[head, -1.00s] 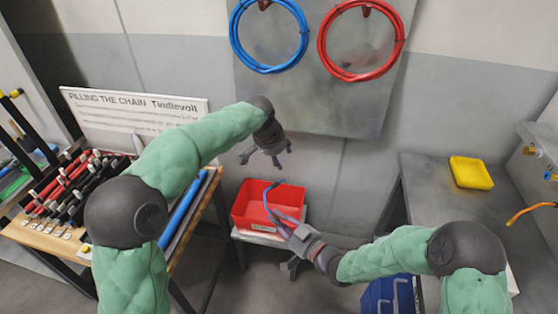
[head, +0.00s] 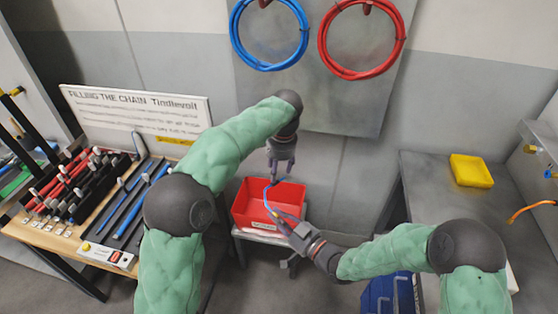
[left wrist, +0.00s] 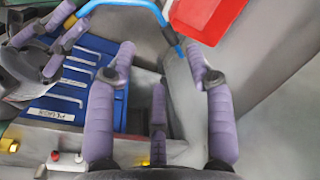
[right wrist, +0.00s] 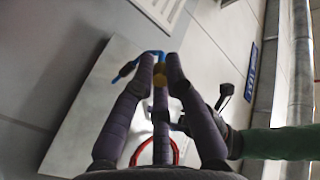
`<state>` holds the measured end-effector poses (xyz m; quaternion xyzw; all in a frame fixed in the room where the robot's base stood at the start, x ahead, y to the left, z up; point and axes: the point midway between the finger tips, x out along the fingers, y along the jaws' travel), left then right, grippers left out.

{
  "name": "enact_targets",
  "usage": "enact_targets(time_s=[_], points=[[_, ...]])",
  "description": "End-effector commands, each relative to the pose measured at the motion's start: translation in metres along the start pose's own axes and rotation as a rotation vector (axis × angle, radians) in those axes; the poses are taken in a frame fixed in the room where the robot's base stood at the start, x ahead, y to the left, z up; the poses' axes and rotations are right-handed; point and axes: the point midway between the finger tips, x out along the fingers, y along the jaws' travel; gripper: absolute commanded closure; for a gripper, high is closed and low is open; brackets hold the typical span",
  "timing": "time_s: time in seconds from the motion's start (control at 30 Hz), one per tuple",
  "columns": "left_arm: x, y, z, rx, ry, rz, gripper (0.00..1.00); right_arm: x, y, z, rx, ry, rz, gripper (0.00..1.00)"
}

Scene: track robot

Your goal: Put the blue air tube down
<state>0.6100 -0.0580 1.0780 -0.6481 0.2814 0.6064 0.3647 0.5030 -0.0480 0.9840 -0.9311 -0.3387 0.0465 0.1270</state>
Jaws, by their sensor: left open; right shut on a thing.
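The blue air tube (head: 266,199) is a short bent piece in front of the red bin (head: 290,190). My right gripper (head: 282,221) is shut on its lower end and holds it in the air. In the right wrist view the tube (right wrist: 139,63) rises past a yellowish fitting between the fingertips. My left gripper (head: 273,176) is open and points down close to the tube's upper end. In the left wrist view the tube (left wrist: 128,3) arcs beyond my open left fingers (left wrist: 166,62), and nothing is between them.
A workbench (head: 50,238) with tools and a sign (head: 140,112) stands at the left. A grey table (head: 425,185) with a yellow tray (head: 471,171) stands at the right. Blue and red tube coils hang on the wall panel. A blue case (head: 390,293) is below my right arm.

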Motion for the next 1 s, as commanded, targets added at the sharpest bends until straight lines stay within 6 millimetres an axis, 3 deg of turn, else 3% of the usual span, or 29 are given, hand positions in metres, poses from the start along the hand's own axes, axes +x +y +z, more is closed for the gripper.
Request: enact_targets(time_s=[0.2,0.4,0.6,0.9,1.0], points=[[0.038,0.000,0.001,-0.001,-0.002,0.002,0.47,0.000,0.000,0.000,0.000,0.000,0.000,1.00],[0.064,0.000,0.000,-0.001,-0.001,0.001,0.47,0.000,0.000,0.000,0.000,0.000,0.000,1.00],[0.076,0.000,0.000,-0.001,0.001,0.000,0.47,0.000,0.000,0.000,0.000,0.000,0.000,1.00],[0.078,0.000,0.000,-0.001,0.002,0.000,0.47,0.000,0.000,0.000,0.000,0.000,0.000,1.00],[0.078,0.000,0.000,-0.001,0.002,0.000,0.72,0.000,0.000,0.000,0.000,0.000,0.000,1.00]])
